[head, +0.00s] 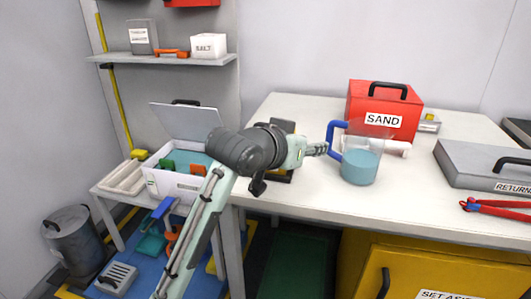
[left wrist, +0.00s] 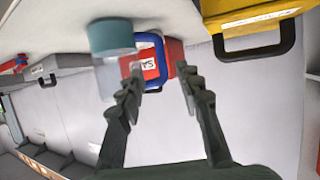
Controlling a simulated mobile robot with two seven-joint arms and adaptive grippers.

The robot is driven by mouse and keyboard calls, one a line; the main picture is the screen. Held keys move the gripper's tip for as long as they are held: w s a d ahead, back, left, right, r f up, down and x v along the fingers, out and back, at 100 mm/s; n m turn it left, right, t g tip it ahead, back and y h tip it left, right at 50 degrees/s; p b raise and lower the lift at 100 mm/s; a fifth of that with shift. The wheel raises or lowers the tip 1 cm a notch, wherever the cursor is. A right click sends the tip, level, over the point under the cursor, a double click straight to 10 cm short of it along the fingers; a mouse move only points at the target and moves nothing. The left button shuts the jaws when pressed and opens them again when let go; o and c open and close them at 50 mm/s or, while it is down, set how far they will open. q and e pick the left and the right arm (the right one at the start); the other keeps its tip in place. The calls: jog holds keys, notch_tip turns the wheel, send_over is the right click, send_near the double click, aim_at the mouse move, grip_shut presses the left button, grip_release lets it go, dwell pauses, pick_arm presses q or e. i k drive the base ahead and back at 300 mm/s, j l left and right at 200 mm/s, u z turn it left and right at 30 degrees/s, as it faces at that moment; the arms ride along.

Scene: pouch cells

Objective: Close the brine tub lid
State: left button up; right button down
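The brine tub (head: 163,187) is a white box on the low side table at left, holding teal liquid with green and orange pieces in it. Its pale lid (head: 185,122) stands raised at the back, with a black handle. My left arm crosses in front of the tub's right side and hides part of it. My left gripper (head: 322,149) is over the white table, beside the blue handle of a clear jug. In the left wrist view my gripper (left wrist: 158,82) has its fingers apart, with the blue handle (left wrist: 154,48) showing between or beyond them; contact cannot be told. My right gripper is not in view.
The jug (head: 360,168) holds blue-teal liquid. A red SAND box (head: 384,105) stands behind it, and a grey lidded box (head: 475,165) and red tool (head: 495,207) lie at right. A shelf (head: 160,60) hangs above the tub. A grey bin (head: 75,238) stands on the floor.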

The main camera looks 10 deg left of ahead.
aim_at(191, 124)
jog(key=i+j+u, duration=0.1)
jog(key=j, duration=0.2)
jog(key=i+j+u, duration=0.25)
jog(key=i+j, duration=0.3)
